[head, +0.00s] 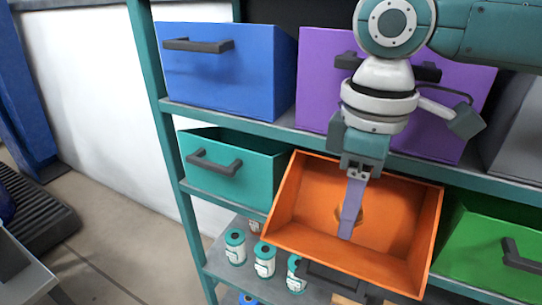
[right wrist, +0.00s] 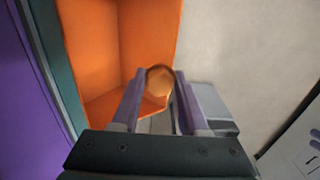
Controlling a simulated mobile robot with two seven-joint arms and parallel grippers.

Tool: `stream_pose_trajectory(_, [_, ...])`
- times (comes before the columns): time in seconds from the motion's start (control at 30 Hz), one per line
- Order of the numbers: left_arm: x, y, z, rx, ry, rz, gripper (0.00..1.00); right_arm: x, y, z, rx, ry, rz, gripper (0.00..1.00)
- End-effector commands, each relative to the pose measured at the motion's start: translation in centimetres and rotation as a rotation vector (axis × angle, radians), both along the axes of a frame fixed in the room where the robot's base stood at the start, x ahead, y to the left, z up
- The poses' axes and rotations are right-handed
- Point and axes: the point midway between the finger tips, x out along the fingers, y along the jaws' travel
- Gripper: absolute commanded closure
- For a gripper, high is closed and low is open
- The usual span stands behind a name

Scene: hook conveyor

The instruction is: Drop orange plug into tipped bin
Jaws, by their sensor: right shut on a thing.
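The orange bin (head: 288,212) sits tipped forward on the middle shelf, its open top facing me. My right gripper (head: 347,228) reaches down over the bin's opening, its purple fingers in front of the orange interior. It is shut on the round orange plug (right wrist: 159,81), seen between the fingertips in the right wrist view. In the head view the plug (head: 358,214) shows only partly behind the fingers. The bin's inner walls (right wrist: 149,40) also show in the right wrist view. My left gripper is not in view.
A teal bin (head: 262,167) stands left of the orange bin and a green bin (head: 480,240) right of it. Blue (head: 215,75) and purple (head: 318,85) bins stand on the shelf above. Several teal-and-white cans (head: 265,262) stand below.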

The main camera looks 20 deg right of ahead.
Motion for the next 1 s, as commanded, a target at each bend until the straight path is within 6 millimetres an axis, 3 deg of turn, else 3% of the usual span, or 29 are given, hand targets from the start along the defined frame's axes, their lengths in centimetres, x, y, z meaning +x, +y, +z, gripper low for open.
stream_pose_trajectory(0.07, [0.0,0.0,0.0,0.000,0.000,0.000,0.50,0.0,0.0,0.0,0.000,0.000,0.000,1.00])
stream_pose_trajectory(0.1, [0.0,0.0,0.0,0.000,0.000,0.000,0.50,0.0,0.0,0.0,0.000,0.000,0.000,0.53])
stream_pose_trajectory(0.37, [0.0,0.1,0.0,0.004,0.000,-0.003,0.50,0.0,0.0,0.0,0.000,0.000,0.000,0.24])
stream_pose_trajectory(0.73, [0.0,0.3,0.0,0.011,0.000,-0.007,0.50,0.1,0.0,0.8,0.001,-0.002,0.001,0.21])
stream_pose_trajectory(1.0, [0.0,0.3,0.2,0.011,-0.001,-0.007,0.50,0.1,0.0,5.9,0.001,-0.007,0.001,0.21])
